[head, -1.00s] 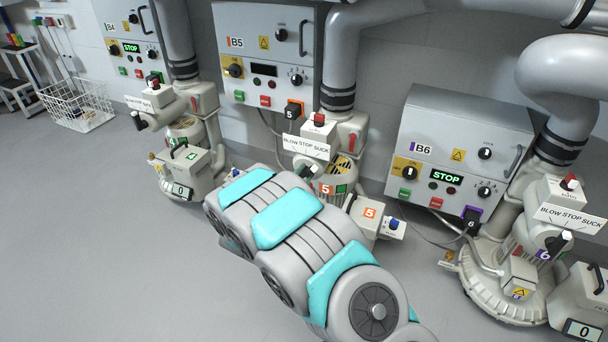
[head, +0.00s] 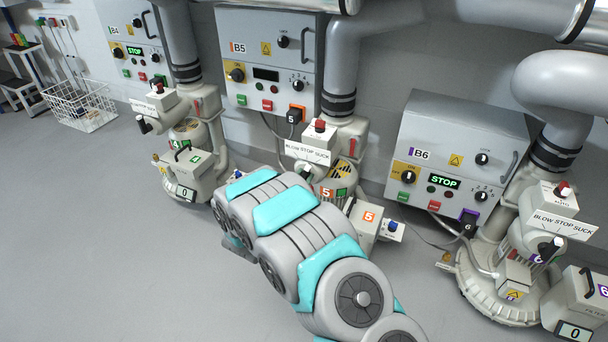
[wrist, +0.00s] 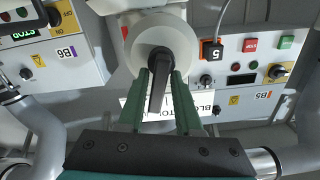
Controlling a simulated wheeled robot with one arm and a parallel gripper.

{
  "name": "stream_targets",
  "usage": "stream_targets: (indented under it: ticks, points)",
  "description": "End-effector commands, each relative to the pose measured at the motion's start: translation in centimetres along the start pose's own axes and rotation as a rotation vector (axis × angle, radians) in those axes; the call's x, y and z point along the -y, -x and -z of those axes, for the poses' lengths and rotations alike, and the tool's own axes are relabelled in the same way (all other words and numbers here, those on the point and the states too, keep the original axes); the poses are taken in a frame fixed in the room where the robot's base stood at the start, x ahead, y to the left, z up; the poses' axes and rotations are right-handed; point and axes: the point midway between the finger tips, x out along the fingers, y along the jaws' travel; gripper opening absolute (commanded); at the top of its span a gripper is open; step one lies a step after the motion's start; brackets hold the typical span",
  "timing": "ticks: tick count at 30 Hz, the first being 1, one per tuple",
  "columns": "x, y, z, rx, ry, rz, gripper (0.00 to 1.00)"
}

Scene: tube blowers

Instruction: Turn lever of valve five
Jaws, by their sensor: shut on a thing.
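The valve of blower five shows in the head view with its white BLOW STOP SUCK sign (head: 307,152), just beyond my arm. In the wrist view, seen upside down, the round grey valve body (wrist: 162,48) is in front of me. Its black lever (wrist: 158,92) sticks out toward my palm. My gripper (wrist: 160,82) has its two green fingers on either side of the lever, shut on it. The fingers and palm cover part of the sign (wrist: 201,108).
Control box B5 (head: 267,57) is on the wall behind, its display dark. Box B6 (head: 450,150) and blower six (head: 500,290) stand to the right, blower four (head: 185,160) to the left. A white wire basket (head: 80,108) is far left. Front-left floor is clear.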

Motion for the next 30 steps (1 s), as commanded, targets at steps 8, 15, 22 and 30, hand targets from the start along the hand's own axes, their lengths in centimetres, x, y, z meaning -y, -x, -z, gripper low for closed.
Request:
stream_targets:
  ticks: [8, 15, 22, 30]
  points:
    - [0.23, 0.13, -0.26, 0.007, 0.130, 0.002, 0.00]
    - [0.26, 0.12, -0.41, 0.008, 0.189, 0.001, 0.00]
    - [0.26, 0.12, -0.50, 0.008, 0.214, 0.001, 0.00]
    - [0.26, 0.13, -0.55, 0.009, 0.221, 0.001, 0.00]
